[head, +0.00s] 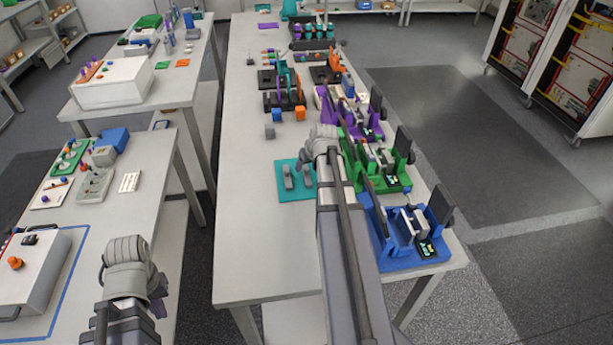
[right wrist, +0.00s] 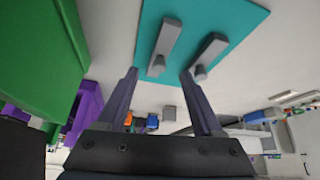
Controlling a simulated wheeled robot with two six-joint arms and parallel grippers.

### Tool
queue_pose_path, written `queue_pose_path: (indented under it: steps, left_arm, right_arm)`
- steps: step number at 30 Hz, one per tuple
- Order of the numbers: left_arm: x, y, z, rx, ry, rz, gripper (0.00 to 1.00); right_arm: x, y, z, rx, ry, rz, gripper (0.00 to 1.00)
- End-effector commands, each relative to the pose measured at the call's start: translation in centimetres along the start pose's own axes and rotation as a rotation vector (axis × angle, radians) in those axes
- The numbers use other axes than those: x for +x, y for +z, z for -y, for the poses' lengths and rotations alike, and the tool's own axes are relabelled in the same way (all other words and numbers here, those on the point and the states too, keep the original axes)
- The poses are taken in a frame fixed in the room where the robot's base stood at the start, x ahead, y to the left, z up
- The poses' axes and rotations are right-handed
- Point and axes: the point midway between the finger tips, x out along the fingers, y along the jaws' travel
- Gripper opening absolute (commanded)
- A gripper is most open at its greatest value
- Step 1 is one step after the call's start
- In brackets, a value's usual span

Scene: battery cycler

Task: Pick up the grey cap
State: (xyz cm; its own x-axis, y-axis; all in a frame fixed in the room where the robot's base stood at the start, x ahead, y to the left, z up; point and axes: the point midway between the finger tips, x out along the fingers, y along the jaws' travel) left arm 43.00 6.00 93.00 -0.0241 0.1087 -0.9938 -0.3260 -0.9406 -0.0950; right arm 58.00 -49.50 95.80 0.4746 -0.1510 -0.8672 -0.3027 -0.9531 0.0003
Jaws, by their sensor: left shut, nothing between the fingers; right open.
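The grey cap appears to be the small grey block (head: 269,131) on the long table, in front of a blue block (head: 276,115) and an orange block (head: 300,113). In the right wrist view the grey block (right wrist: 169,113) shows small between my fingers, some way off. My left gripper (head: 158,288) is shut and empty at the lower left, partly hidden by my wrist.
Purple, green (head: 398,183) and blue (head: 402,262) fixtures line the table's right side, close to my right arm. The table's left front is clear. A side table (head: 150,215) stands left across a gap.

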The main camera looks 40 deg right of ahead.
Motion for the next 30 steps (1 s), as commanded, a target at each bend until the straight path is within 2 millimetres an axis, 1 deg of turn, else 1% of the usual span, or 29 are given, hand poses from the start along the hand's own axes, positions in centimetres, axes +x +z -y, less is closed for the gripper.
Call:
queue_pose_path:
  steps: [1, 3, 6, 9, 17, 20, 30]
  left_arm:
    - [1.0, -0.1, -0.1, 0.0, 0.0, 0.0, 0.0]
    - [1.9, -0.1, -0.2, 0.0, 0.0, 0.0, 0.0]
    - [3.1, -0.2, -0.3, 0.0, 0.0, 0.0, 0.0]
    - [3.8, -0.2, -0.4, 0.0, 0.0, 0.0, 0.0]
    - [3.7, -0.2, -0.4, 0.0, 0.0, 0.0, 0.0]
    - [3.7, -0.2, -0.4, 0.0, 0.0, 0.0, 0.0]
    - [3.7, -0.2, -0.4, 0.0, 0.0, 0.0, 0.0]
  right_arm:
    - [1.1, 0.2, -0.2, 0.0, 0.0, 0.0, 0.68]
    - [2.0, 0.2, -0.3, 0.0, 0.0, 0.0, 0.68]
    - [3.4, 0.3, -0.5, 0.0, -0.001, 0.0, 0.68]
    - [4.3, 0.2, -0.5, 0.0, 0.0, 0.0, 0.68]
    - [4.2, 0.1, -0.4, 0.0, 0.0, 0.0, 0.68]
    - [4.2, 0.1, -0.4, 0.0, 0.0, 0.0, 0.59]
    - [4.2, 0.1, -0.4, 0.0, 0.0, 0.0, 0.2]
